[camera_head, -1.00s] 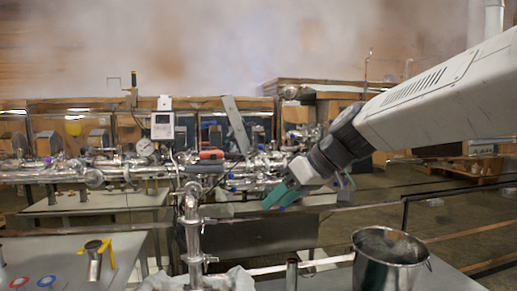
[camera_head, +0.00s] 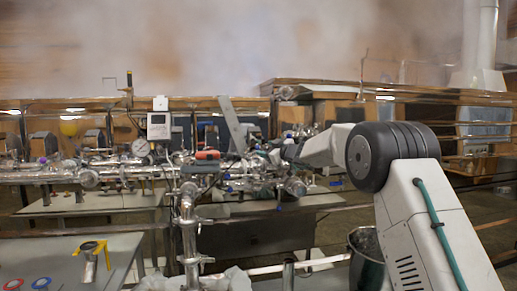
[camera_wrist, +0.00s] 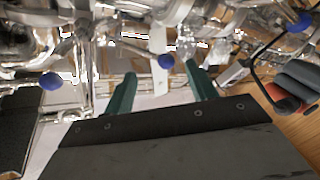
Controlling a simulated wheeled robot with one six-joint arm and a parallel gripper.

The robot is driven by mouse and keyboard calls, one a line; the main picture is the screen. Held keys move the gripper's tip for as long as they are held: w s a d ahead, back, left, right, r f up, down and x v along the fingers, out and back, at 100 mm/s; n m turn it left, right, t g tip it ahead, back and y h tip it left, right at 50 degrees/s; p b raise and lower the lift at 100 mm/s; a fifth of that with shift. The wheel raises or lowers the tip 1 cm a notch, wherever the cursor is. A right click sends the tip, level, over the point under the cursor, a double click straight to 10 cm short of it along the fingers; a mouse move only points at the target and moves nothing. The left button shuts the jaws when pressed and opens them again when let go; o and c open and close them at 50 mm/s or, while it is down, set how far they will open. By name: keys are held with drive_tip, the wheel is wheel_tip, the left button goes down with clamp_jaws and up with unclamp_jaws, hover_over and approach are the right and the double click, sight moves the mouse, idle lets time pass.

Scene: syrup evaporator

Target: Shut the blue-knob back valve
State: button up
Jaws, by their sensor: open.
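Three blue knobs show in the wrist view: a middle blue knob (camera_wrist: 165,61), a left blue knob (camera_wrist: 50,81) and an upper right blue knob (camera_wrist: 300,21). They sit on shiny steel pipework. I cannot tell which one is the back valve's. My gripper (camera_wrist: 160,70) is open, with its two green fingers apart. The middle knob appears between the fingertips, on a thin lever; whether it is touched I cannot tell. In the head view my gripper is at the pipework, small and largely lost among the pipes.
A red and black tool-like object (camera_wrist: 285,95) is close at the right in the wrist view. In the head view, steel pipes (camera_head: 187,225) run across the middle. A metal bucket (camera_head: 366,268) stands front right, partly behind my arm. A yellow-handled cup (camera_head: 90,262) is front left.

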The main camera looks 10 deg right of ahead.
sight(260, 147)
drive_tip(key=x, duration=0.6)
clamp_jaws()
drive_tip(key=shift+f, duration=0.1)
